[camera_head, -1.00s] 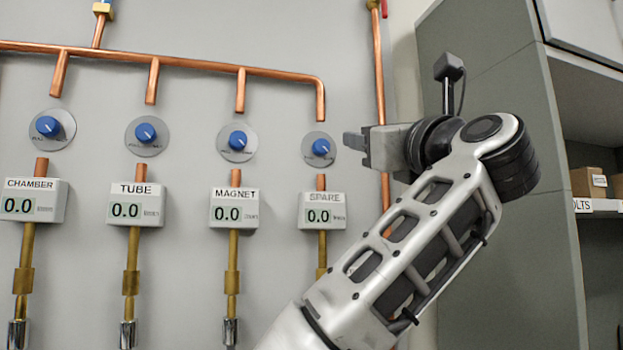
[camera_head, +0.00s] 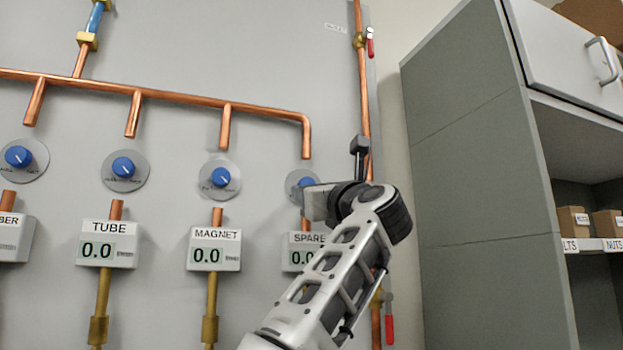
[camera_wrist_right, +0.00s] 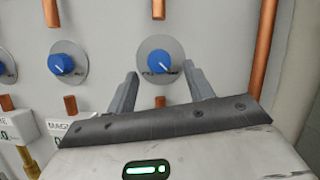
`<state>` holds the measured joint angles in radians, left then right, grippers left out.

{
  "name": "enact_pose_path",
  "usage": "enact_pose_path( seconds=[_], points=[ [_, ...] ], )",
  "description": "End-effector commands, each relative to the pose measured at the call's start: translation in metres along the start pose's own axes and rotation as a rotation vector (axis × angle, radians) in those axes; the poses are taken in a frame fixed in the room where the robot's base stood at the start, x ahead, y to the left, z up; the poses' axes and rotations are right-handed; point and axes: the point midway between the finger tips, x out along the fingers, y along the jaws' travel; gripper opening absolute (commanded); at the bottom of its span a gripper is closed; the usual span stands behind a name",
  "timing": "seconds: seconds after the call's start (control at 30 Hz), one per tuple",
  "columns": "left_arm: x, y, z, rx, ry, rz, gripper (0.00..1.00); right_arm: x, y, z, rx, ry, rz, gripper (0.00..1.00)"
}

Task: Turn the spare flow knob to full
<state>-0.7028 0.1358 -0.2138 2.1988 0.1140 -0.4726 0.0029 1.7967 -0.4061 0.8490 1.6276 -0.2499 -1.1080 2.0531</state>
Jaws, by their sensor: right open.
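The spare flow knob (camera_head: 305,183) is a round blue knob with a pale pointer line on a grey disc, above the SPARE meter (camera_head: 300,258), which is partly hidden by my arm. My right gripper (camera_head: 312,198) is in front of the spare knob's lower part in the head view. In the right wrist view the spare knob (camera_wrist_right: 159,61) shows between the tips of my open right gripper (camera_wrist_right: 160,72), one finger on each side. I cannot tell whether the fingers reach around it or stop short. Its pointer slants down to the right there. My left gripper is not in view.
The magnet knob (camera_head: 220,177) and tube knob (camera_head: 123,167) are to the left on the same grey panel. Copper pipe (camera_head: 160,95) runs above them, and a vertical copper pipe (camera_head: 363,90) is close on the right. A grey cabinet (camera_head: 470,190) stands farther right.

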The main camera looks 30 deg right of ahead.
Motion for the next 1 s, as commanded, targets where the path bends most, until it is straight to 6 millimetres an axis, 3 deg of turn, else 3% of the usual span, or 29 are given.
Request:
enact_pose_path(
  seconds=[0.2, 0.57, 0.73, 1.0],
  points=[
    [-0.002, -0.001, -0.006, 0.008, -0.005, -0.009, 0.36, 0.024, 0.0, 0.001, 0.0, 0.0, 0.002, 0.52],
    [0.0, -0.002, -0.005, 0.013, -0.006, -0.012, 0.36, 0.028, 0.0, 0.0, 0.0, -0.001, 0.0, 0.52],
    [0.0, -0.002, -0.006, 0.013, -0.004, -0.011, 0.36, 0.028, 0.0, 0.0, 0.0, 0.0, 0.0, 0.07],
    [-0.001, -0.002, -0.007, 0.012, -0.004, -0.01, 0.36, 0.028, -0.001, -0.001, -0.015, 0.001, 0.005, 0.07]
  ],
)
